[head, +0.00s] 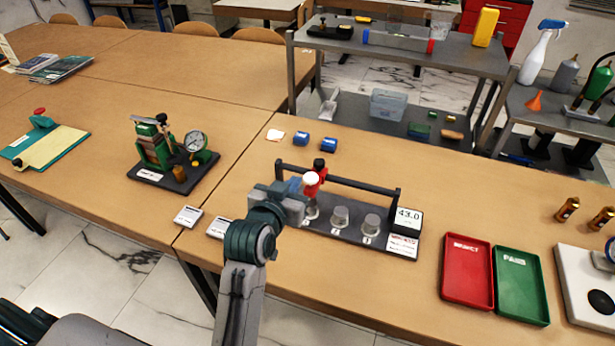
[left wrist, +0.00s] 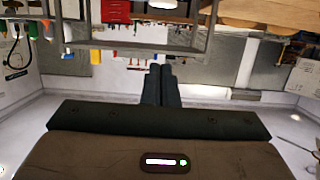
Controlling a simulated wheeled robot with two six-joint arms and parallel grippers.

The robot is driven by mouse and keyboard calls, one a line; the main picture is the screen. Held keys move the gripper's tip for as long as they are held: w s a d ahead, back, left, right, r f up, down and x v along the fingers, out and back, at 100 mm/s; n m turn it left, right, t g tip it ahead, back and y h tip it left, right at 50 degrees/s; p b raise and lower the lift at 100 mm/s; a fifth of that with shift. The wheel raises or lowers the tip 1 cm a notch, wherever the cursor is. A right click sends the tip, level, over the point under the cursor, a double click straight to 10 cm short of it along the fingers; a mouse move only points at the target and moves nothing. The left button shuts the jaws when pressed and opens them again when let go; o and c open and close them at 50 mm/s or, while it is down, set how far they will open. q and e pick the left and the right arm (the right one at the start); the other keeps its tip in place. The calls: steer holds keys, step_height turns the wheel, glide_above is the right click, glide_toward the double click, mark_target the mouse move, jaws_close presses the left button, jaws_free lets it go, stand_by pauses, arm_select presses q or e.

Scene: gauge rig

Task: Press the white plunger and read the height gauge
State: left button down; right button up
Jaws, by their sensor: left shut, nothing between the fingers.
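The height gauge rig is a dark base (head: 325,229) with a long rail (head: 350,184) above it. Its red gauge head (head: 322,172) sits near the left part of the rail, with a dark knob on top and a round white plunger (head: 311,179) at its front. A display (head: 407,219) at the right end reads 43.0. Three grey cylindrical pieces stand along the base, the left one partly hidden. My left gripper (head: 298,190) is shut and empty, close beside the plunger; contact cannot be told. Its closed fingers show in the left wrist view (left wrist: 161,86). My right gripper is not in view.
A red tray (head: 467,271) and a green tray (head: 521,287) lie right of the rig. A green dial-gauge stand (head: 172,155) is to the left. A grey shelf unit (head: 400,52) stands beyond the table.

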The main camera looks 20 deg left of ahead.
arm_select(q)
steer(key=p+x, duration=0.2)
steer(key=x, duration=0.8)
steer(key=p, duration=0.1)
glide_above(311, 188)
steer(key=s, duration=0.2)
step_height(311, 188, down, 4)
steer(key=shift+w+a+f, duration=0.1)
steer(key=shift+a, duration=0.05)
step_height(311, 188, down, 2)
steer(key=shift+f, duration=0.2)
